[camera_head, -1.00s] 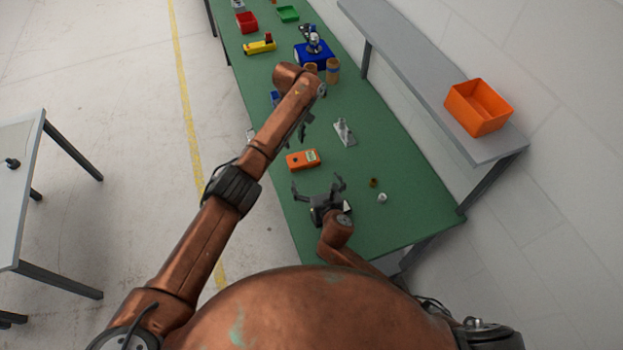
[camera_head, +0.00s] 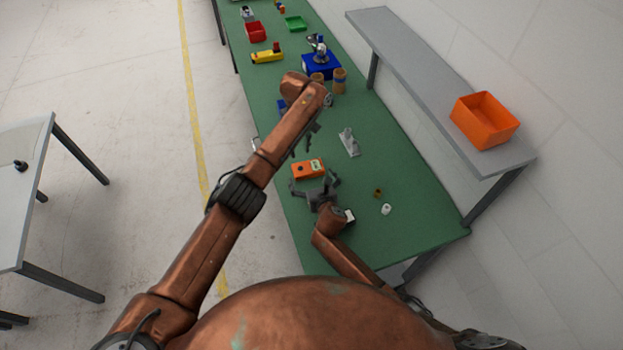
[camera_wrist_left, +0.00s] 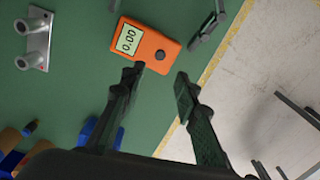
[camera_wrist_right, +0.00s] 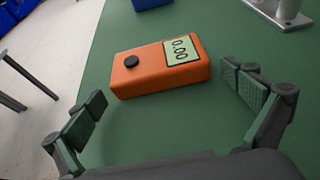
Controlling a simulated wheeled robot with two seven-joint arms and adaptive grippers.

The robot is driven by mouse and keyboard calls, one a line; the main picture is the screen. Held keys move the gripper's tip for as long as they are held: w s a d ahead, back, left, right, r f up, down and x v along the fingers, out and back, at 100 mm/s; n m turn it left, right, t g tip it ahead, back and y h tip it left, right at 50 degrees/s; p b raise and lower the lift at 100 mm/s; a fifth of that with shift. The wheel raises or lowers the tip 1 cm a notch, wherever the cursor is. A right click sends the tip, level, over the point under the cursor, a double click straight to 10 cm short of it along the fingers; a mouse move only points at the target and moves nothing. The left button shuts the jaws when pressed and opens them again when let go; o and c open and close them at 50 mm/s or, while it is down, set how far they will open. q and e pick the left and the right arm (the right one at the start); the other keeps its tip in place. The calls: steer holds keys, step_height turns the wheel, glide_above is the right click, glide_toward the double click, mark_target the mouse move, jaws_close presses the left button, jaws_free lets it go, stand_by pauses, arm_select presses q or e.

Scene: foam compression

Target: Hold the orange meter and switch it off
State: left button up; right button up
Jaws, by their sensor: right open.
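The orange meter (camera_head: 308,169) lies on the green bench. Its display reads 0.00 in the left wrist view (camera_wrist_left: 148,45) and the right wrist view (camera_wrist_right: 155,76), beside a dark round knob (camera_wrist_right: 131,61). My right gripper (camera_head: 314,183) is open and empty, low at the meter's near side. In the right wrist view its fingers (camera_wrist_right: 162,90) are spread wide, with the meter ahead between them. My left gripper (camera_head: 306,140) is above and beyond the meter. In the left wrist view its fingers (camera_wrist_left: 160,76) are apart with nothing between them, below the meter's knob end.
A metal bracket with posts (camera_head: 349,142) stands beyond the meter to the right. A small brown ring (camera_head: 378,193) and a white piece (camera_head: 386,209) lie to the right. Farther back are a blue box (camera_head: 321,66) and brown cylinders (camera_head: 340,80). An orange bin (camera_head: 484,120) sits on the grey shelf.

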steer(key=shift+c, duration=0.4)
steer(key=c, duration=1.1)
arm_select(q)
jaws_close()
steer(key=shift+f, duration=0.1)
arm_select(e)
steer(key=shift+c, duration=0.2)
stand_by(0.4)
